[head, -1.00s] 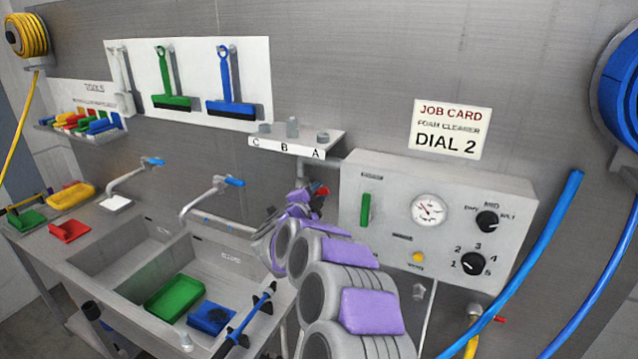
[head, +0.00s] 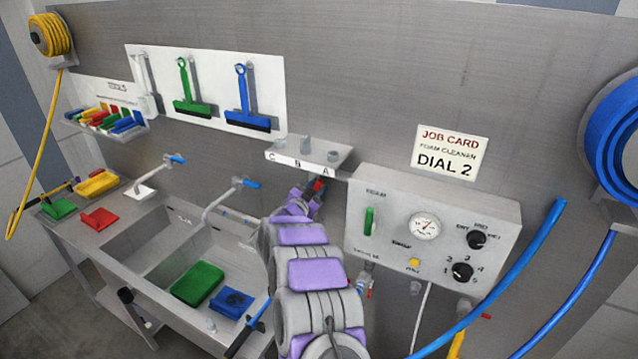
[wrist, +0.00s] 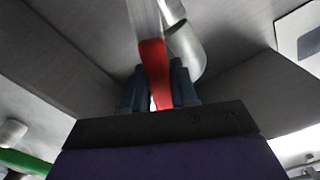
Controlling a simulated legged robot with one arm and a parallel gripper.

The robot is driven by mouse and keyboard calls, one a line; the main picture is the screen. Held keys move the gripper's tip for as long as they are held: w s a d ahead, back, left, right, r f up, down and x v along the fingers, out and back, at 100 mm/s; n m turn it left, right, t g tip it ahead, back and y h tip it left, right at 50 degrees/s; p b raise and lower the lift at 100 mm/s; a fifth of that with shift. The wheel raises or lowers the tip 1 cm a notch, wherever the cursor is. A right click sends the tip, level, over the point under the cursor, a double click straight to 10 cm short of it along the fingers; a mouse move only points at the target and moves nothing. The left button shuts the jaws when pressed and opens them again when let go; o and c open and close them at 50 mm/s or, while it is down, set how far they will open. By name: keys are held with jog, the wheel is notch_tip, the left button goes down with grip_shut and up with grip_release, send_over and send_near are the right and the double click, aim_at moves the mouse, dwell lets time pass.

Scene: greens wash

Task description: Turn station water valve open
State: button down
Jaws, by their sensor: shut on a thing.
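The water valve's red handle (head: 319,186) is on the pipe just left of the control panel, below the small shelf. In the wrist view the red lever (wrist: 155,72) stands between my two dark fingers, with a grey pipe behind it. My gripper (wrist: 159,88) is shut on this lever. In the head view my arm reaches up to the handle, and my fingers there are small and mostly hidden behind the arm links. The exact angle of the lever to its pipe is hard to tell.
The control panel (head: 400,271) with green lever, gauge and knobs is close to the right of my arm. The small shelf (head: 285,160) is just above. The sink (head: 165,245) with green and blue trays and a faucet (head: 228,195) lies left. A blue hose (head: 520,250) hangs at right.

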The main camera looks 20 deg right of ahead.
jog(key=shift+w+a+r+n+p, duration=0.1)
jog(key=shift+w+a+n+p, duration=0.1)
jog(key=shift+a+n+p, duration=0.15)
jog(key=shift+d, duration=0.1)
jog(key=c, duration=1)
grip_release()
jog(key=shift+w, duration=0.1)
jog(key=shift+o, duration=0.2)
jog(key=b+v, duration=0.2)
jog(key=v, duration=1.5)
jog(key=shift+a, duration=0.35)
jog(key=shift+c, duration=0.2)
